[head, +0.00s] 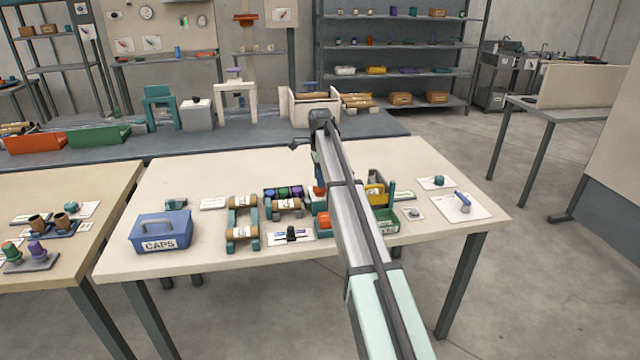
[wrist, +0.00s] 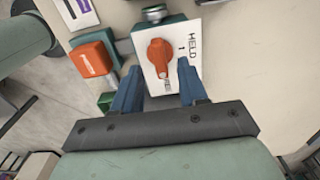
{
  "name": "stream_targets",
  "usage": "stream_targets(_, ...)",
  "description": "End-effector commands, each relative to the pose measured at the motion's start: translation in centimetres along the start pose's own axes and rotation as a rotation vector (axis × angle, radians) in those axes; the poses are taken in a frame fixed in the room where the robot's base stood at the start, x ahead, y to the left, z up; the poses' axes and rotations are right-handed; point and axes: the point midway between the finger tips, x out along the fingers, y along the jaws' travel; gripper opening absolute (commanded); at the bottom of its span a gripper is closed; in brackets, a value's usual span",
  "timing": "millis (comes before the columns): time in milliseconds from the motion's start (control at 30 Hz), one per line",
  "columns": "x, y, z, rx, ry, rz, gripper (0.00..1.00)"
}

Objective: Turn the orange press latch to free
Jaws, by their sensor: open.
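The orange press latch (wrist: 160,58) is a rounded knob with a pointer, on a white plate (wrist: 185,42) in the wrist view. The plate has the word HELD at its right; a second label at its lower edge is partly covered by the knob and too small to read surely. My gripper (wrist: 158,75) is open, with one blue finger at each side of the plate's near part. The knob lies between and just beyond the fingertips; I cannot tell whether they touch it.
An orange block (wrist: 92,60) on a teal frame sits just left of the plate. A green block (wrist: 106,101) is near my left finger. On the table (head: 350,258), a blue CAPS box (head: 160,232), wooden rollers (head: 242,233) and a green bin (head: 386,222) stand around my arm.

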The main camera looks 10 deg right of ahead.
Motion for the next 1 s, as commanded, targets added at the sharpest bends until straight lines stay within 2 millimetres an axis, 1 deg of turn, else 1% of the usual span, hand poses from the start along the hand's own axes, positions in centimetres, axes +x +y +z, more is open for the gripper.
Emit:
stream_targets(33, -1.2, -0.1, 0.0, 0.000, 0.000, -0.002, 0.43)
stream_targets(200, -4.6, -0.1, 0.0, 0.000, 0.000, -0.002, 0.43)
stream_targets(400, -8.0, -0.1, 0.0, 0.000, 0.000, -0.001, 0.43)
stream_targets(500, -9.2, -0.1, 0.0, 0.000, 0.000, -0.001, 0.43)
stream_targets(600, -10.1, -0.1, 0.0, 0.000, 0.000, -0.001, 0.43)
stream_targets(700, -10.6, 0.0, 0.0, 0.001, 0.000, 0.000, 0.43)
stream_targets(1000, -10.7, 0.0, 0.0, 0.001, 0.000, 0.000, 0.43)
